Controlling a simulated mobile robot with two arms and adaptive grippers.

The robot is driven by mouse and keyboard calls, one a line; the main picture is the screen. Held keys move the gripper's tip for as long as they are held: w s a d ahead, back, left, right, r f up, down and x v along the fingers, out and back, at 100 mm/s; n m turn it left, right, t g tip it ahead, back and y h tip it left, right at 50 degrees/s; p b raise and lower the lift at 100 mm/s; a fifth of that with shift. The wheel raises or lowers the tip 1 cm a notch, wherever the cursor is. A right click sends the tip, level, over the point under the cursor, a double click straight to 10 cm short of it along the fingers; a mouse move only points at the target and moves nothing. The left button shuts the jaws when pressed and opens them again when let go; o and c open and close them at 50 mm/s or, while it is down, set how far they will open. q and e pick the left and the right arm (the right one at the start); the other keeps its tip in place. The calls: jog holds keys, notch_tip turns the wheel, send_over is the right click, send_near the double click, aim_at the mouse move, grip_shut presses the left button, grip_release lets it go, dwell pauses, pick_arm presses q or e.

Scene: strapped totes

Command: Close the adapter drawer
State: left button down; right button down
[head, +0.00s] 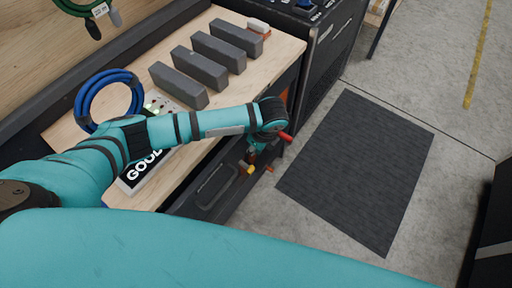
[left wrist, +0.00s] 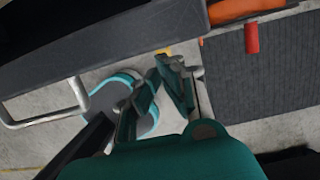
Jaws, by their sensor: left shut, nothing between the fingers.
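The bench's dark drawer front (head: 212,188) shows below the wooden top in the head view, with a recessed panel. My arm hides part of the bench front, and I cannot tell how far any drawer is out. In the left wrist view a dark front (left wrist: 110,50) runs diagonally, with a silver bar handle (left wrist: 45,118) at the left. My left gripper (left wrist: 163,68) is shut and empty, below that front in the picture; contact is unclear. In the head view it (head: 250,160) is small and partly hidden beside the bench front. My right gripper is not in view.
The bench top (head: 285,50) carries several grey blocks (head: 212,58), a blue cable coil (head: 108,95) and a "GOOD" sign (head: 140,172). A red cylinder (left wrist: 252,38) and an orange item (left wrist: 235,8) are near the front. A dark mat (head: 360,165) lies on clear floor.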

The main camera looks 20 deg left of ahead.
aim_at(243, 141)
pick_arm(q)
jog(key=a+p, duration=0.1)
jog(key=a, duration=0.1)
jog(key=w+a+p, duration=0.1)
jog(key=a, duration=0.1)
jog(key=shift+w+r+p, duration=0.2)
jog(key=shift+p, duration=0.15)
jog(key=shift+w+a+f, duration=0.2)
jog(key=shift+a, duration=0.3)
jog(key=shift+d, duration=0.1)
